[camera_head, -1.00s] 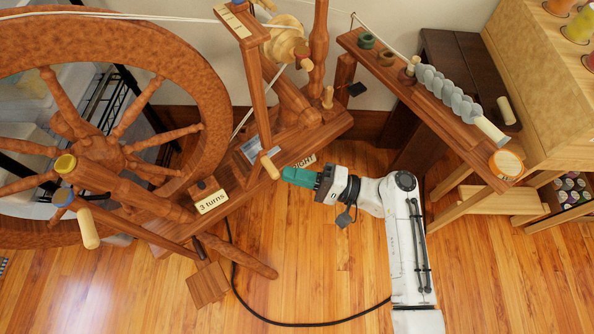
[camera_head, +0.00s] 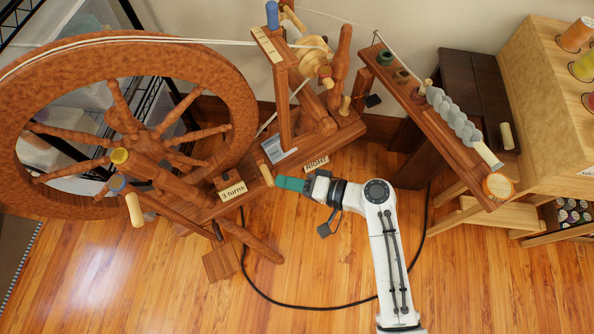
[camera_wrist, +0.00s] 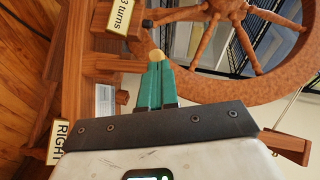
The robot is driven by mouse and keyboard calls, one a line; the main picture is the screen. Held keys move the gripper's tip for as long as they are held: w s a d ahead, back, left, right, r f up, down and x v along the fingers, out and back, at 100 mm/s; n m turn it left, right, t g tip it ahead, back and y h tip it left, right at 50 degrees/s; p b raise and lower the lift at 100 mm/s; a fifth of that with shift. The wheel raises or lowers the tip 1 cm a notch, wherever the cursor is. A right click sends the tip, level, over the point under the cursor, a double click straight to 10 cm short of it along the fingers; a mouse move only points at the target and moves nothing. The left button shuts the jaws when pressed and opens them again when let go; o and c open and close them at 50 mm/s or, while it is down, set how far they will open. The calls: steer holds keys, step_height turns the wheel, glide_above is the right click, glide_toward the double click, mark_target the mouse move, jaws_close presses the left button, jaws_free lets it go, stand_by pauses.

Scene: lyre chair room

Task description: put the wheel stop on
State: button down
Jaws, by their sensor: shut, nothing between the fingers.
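The spinning wheel (camera_head: 215,75) stands at the left with its spokes and hub in view. A short pale wooden peg (camera_head: 267,175) sticks out from the wheel's base near the "3 turns" label; it may be the wheel stop, but I cannot tell for sure. My gripper (camera_head: 278,182) has green fingers, shut and empty, with the tips right beside the peg's end. In the wrist view the peg's pale rounded end (camera_wrist: 155,55) shows just beyond the shut fingertips (camera_wrist: 157,68). I cannot tell whether they touch.
A "RIGHT" label (camera_head: 316,163) lies on the base behind my gripper. A slanted wooden rail (camera_head: 440,130) with spools and grey twisted fibre stands at the right. A black cable (camera_head: 310,307) loops over the floor. The front floor is mostly clear.

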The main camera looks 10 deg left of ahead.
steer(key=shift+s+a+r, duration=0.2)
steer(key=shift+a, duration=0.1)
steer(key=shift+s+a+f+p, duration=0.1)
steer(key=shift+s+a+p, duration=0.2)
steer(key=shift+a+p, duration=0.15)
